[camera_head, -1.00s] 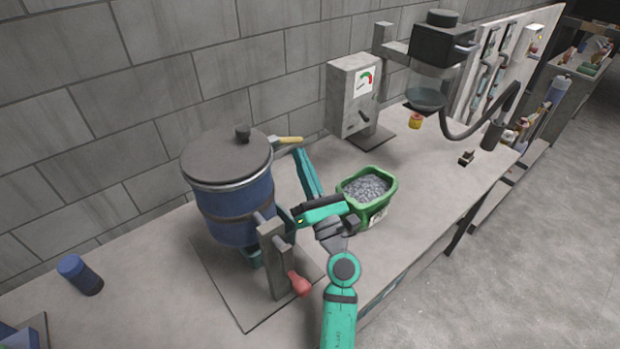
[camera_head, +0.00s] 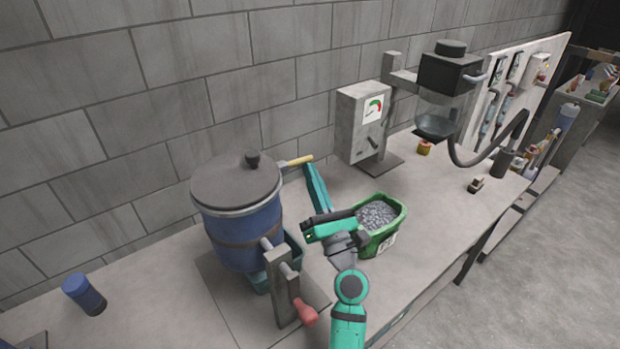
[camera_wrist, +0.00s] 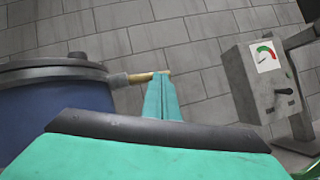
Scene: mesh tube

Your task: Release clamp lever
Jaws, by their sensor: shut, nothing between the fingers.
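A blue drum (camera_head: 240,230) with a grey lid stands in a band clamp on the bench. A lever with a yellow handle (camera_head: 298,161) sticks out to the right from the drum's far side. A grey post (camera_head: 285,290) with a red handle (camera_head: 306,312) stands at the drum's front. I cannot tell for certain which handle is the clamp lever. My gripper (camera_head: 309,169) is shut and empty, its tip by the yellow handle's free end. In the wrist view, my teal fingers (camera_wrist: 160,82) overlap the end of the yellow handle (camera_wrist: 143,77); I cannot tell if they touch.
A green tub of grey pellets (camera_head: 388,240) stands just right of my arm. A gauge box (camera_head: 362,125) and a hopper (camera_head: 445,85) with a hose stand further back. A blue cylinder (camera_head: 84,293) is at the left. The wall is close behind the drum.

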